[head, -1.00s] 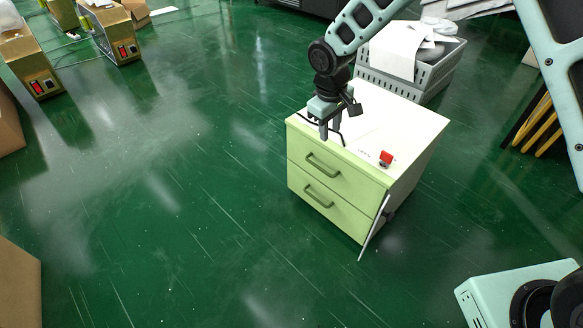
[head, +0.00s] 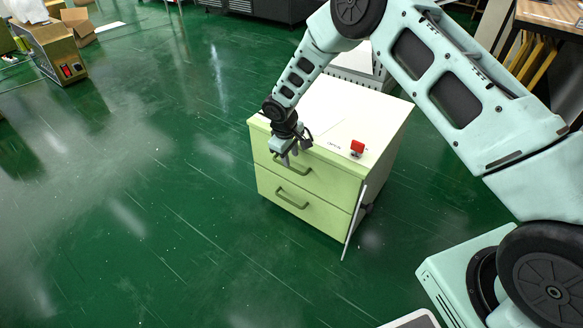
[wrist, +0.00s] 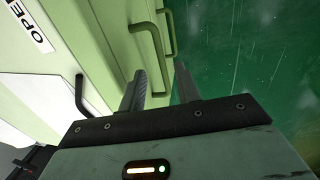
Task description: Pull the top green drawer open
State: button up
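The top green drawer (head: 332,184) is the upper front of a pale green cabinet and looks shut. Its bar handle (head: 303,170) is partly hidden by my gripper (head: 285,160) in the head view. My gripper points down at the drawer front, close to that handle. In the wrist view its two fingers (wrist: 160,90) are apart with nothing clamped between them. The top handle (wrist: 150,45) shows just ahead, its near end lined up with the gap between the fingers. I cannot tell whether they touch.
The lower drawer's handle (head: 292,199) is below. A red block (head: 357,148) and an OPEN label (wrist: 28,27) are on the cabinet top. A thin white panel (head: 353,222) leans at the front right corner. The green floor (head: 150,230) in front and left is clear.

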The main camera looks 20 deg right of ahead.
aim_at(292, 168)
jog(key=f, duration=0.3)
jog(key=f+b, duration=0.1)
jog(key=shift+w+d+f, duration=0.25)
jog(key=shift+d+f, duration=0.1)
jog(key=shift+f, duration=0.05)
grip_shut()
